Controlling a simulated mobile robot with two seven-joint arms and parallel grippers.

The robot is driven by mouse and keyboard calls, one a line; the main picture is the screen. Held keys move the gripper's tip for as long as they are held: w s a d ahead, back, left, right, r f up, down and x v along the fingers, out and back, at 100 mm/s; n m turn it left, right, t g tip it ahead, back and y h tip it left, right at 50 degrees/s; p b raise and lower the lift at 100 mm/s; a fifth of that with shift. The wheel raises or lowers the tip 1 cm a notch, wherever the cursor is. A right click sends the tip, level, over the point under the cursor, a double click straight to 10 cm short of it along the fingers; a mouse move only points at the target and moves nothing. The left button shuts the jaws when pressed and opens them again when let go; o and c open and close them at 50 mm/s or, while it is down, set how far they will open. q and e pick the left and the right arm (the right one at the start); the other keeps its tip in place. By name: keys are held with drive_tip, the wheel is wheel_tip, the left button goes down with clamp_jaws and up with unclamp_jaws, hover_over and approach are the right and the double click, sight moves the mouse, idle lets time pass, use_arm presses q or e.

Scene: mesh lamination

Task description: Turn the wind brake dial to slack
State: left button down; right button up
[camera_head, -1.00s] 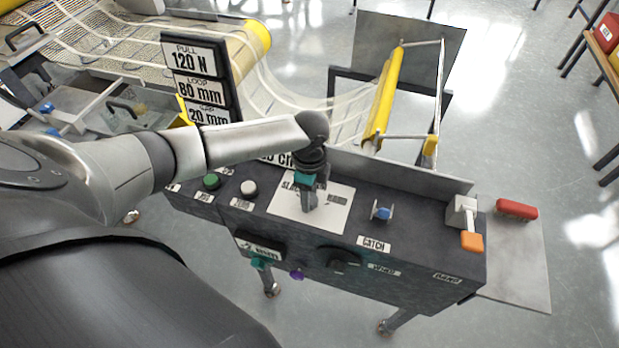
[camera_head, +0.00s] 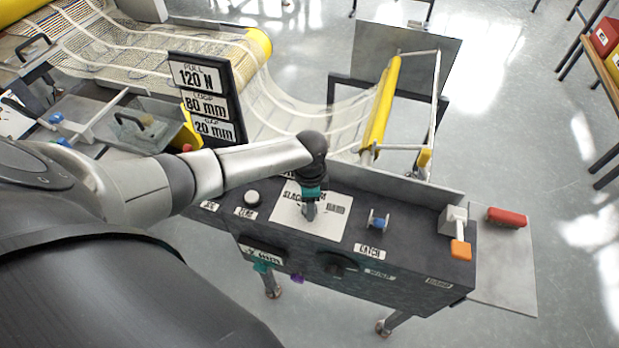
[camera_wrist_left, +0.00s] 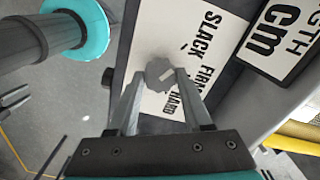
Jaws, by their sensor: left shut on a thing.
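The dial (camera_wrist_left: 160,72) is a small grey faceted knob with a light mark on its top. It stands on a white plate (camera_head: 336,214) on the dark console, with the words SLACK, FIRM and HARD (camera_wrist_left: 186,98) beside it in the left wrist view. The mark slants toward the words, but I cannot tell which one it points at. My left gripper (camera_head: 310,208) reaches down over the plate; in the left wrist view its two fingers (camera_wrist_left: 160,88) are closed on the dial's sides. My right gripper is not in view.
The dark console (camera_head: 400,222) also carries a white button (camera_head: 252,197), a blue catch (camera_head: 379,222) and an orange-tipped lever (camera_head: 460,249). A black knob (camera_head: 337,265) is on its front. A sign (camera_head: 205,98) and a mesh with a yellow roller (camera_head: 381,105) stand behind.

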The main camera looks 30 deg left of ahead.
use_arm(q)
drive_tip(key=shift+c, duration=1.6)
unclamp_jaws()
wheel_tip(320, 180, up, 15)
drive_tip(key=p, duration=0.1)
drive_tip(key=shift+r, duration=0.15)
